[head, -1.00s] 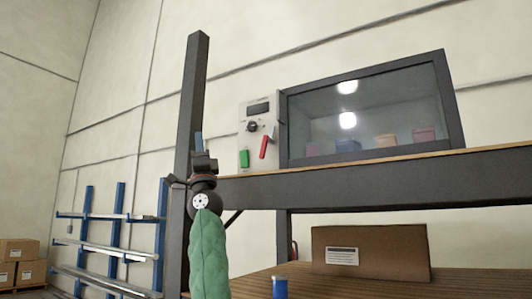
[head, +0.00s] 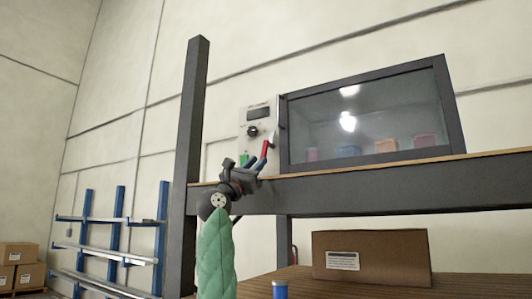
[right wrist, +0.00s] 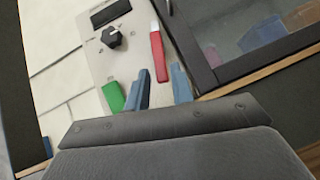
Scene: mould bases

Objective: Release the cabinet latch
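The cabinet (head: 455,115) has a dark frame and a glass front, with a pale control panel (head: 248,113) on its left. A red lever (head: 265,150), probably the latch, slants on the panel; it also shows in the right wrist view (right wrist: 158,57). My right gripper (head: 257,164) is just below the lever in the head view. In the right wrist view its two blue fingers (right wrist: 160,86) are apart, with the lever's lower end just beyond and between their tips. I cannot tell whether they touch it. My left gripper is out of view.
The shelf edge (head: 400,173) runs below the cabinet, and a dark post (head: 190,110) stands left. A cardboard box (head: 385,258) sits on the lower shelf.

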